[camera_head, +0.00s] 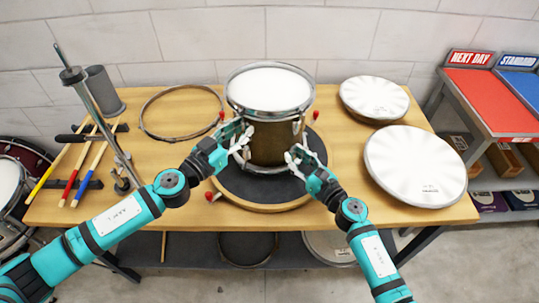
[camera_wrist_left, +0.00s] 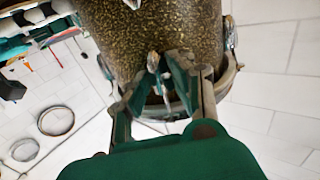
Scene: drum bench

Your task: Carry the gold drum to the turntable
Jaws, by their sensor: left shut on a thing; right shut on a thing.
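The gold drum (camera_head: 275,145), with a speckled gold shell, a white head and chrome hoop, is upright over the turntable (camera_head: 240,185), a round black disc with a wooden rim and red knobs. I cannot tell whether the drum's bottom touches the disc. My left gripper (camera_head: 241,145) is shut on the drum's left side. In the left wrist view, the gripper (camera_wrist_left: 165,85) closes at the hoop and a lug, with the speckled shell (camera_wrist_left: 160,30) close behind. My right gripper (camera_head: 297,162) is shut on the drum's right side, its exact contact partly hidden.
A bare hoop (camera_head: 143,125) lies left of the drum, and white drumheads (camera_head: 415,165) lie at the right. A metal stand (camera_head: 95,110), a grey cup (camera_head: 104,92) and drumsticks (camera_head: 92,165) occupy the left end of the bench (camera_head: 330,215). A red shelf (camera_head: 495,100) stands right.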

